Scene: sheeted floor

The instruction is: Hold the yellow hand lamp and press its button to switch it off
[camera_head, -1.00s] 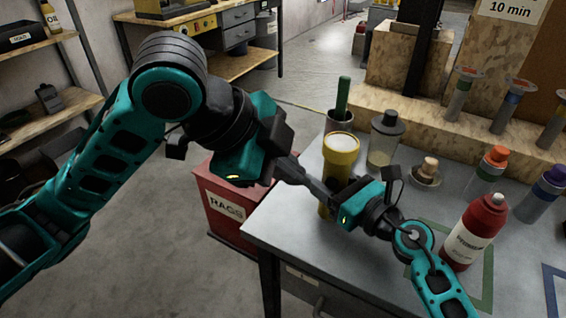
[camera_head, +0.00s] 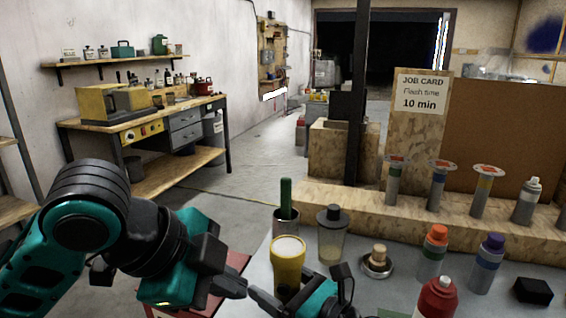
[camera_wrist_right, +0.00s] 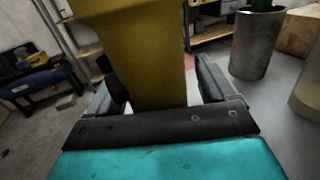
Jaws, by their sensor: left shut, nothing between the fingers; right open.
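The yellow hand lamp (camera_head: 288,264) stands upright on the grey table, its pale round top facing up. Its lower part is cut off or hidden in the head view. My right gripper (camera_head: 262,298) is open, low by the lamp. In the right wrist view the yellow lamp body (camera_wrist_right: 150,60) fills the space between the two spread fingers. A dark part shows beside the left finger there; I cannot tell what it is. My left gripper (camera_head: 242,288) is shut and empty, just left of the lamp. I cannot see the button or tell whether the lamp is lit.
Orange-capped (camera_head: 433,252), purple-capped (camera_head: 487,264) and red (camera_head: 437,298) bottles stand to the right.

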